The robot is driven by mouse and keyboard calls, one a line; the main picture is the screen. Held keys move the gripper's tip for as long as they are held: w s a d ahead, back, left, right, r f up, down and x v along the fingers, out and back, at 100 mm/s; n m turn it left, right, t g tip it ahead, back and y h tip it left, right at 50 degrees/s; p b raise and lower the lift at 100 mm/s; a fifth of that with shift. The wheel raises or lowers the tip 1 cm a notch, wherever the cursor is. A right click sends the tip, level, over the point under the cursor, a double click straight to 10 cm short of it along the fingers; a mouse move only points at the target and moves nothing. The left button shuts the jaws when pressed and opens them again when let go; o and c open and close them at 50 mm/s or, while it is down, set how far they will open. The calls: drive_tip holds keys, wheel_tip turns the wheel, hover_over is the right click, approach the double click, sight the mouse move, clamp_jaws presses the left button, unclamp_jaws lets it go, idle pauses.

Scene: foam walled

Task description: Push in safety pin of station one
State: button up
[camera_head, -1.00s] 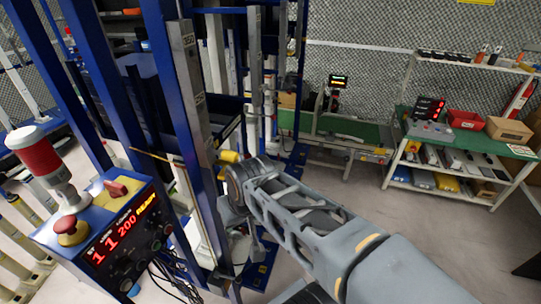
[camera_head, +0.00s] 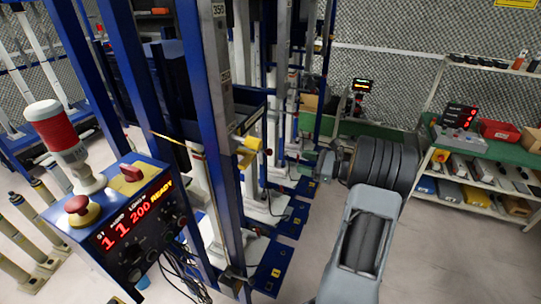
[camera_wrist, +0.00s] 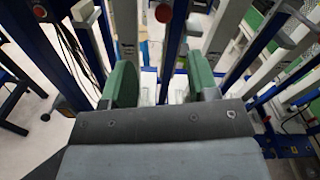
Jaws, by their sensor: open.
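The yellow safety pin (camera_head: 248,150) sticks out from the steel upright (camera_head: 216,70) of the nearest station, with its yellow head to the right of the post. I cannot tell how deep it sits. My gripper (camera_head: 322,165) is to the right of the pin and apart from it; its fingers are small and unclear in the head view. In the wrist view my gripper (camera_wrist: 162,82) shows two green fingers spread apart with nothing between them. The pin cannot be made out in the wrist view. The control box display (camera_head: 135,213) reads 11, 200 and READY.
A red and white beacon (camera_head: 60,140) and a red button (camera_head: 78,205) top the control box at left. Blue frames and more uprights stand behind. A green-topped workbench (camera_head: 470,145) with bins is at back right. Open floor lies right of the stations.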

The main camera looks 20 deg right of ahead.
sight(270, 153)
drive_tip(key=p+x, duration=0.1)
drive_tip(key=x, duration=0.5)
drive_tip(key=p+x, duration=0.1)
drive_tip(key=x, duration=0.6)
drive_tip(key=shift+w+d+p, duration=0.15)
drive_tip(key=shift+w+p, duration=0.15)
drive_tip(key=shift+p, duration=0.05)
drive_tip(key=shift+c, duration=0.3)
clamp_jaws()
